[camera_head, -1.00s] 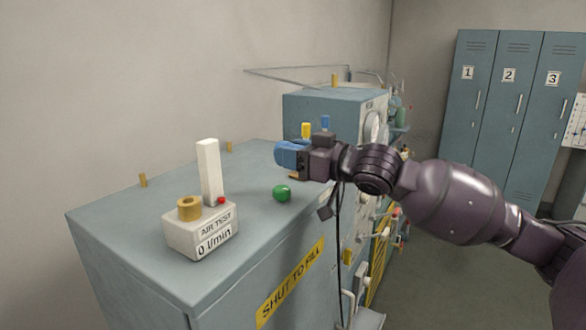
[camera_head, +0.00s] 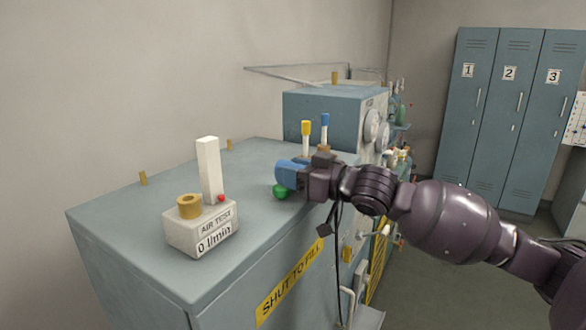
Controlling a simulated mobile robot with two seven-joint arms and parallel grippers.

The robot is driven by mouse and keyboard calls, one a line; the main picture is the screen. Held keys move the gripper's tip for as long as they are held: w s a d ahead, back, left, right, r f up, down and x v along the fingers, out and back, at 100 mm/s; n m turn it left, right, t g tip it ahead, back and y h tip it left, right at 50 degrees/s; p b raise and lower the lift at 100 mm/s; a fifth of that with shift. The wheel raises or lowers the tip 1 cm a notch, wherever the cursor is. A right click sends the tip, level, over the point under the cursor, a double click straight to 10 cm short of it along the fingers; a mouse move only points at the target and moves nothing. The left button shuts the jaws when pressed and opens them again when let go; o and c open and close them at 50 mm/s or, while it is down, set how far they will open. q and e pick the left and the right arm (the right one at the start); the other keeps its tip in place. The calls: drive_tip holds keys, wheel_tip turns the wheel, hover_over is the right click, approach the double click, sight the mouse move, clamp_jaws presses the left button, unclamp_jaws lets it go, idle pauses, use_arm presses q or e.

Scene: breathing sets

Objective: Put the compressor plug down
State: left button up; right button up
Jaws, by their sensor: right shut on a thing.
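My right gripper (camera_head: 298,174) reaches in from the right, just above the cabinet top (camera_head: 255,240). A blue rounded piece (camera_head: 289,172) sits at its end; I take this as the compressor plug, held in the shut jaws, though the fingers largely hide the grip. A green ball-like object (camera_head: 280,191) is on the cabinet top just below the blue piece, partly covered by it in this view. I cannot tell whether the two touch. My left gripper is out of view.
An air test block (camera_head: 190,237) with a white column and brass ring stands at the left of the top. Yellow-topped (camera_head: 306,129) and blue-topped (camera_head: 325,120) posts stand behind my gripper. A blue-grey box (camera_head: 320,107) is farther back. The middle of the top is clear.

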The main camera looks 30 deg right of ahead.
drive_tip(key=o, duration=1.2)
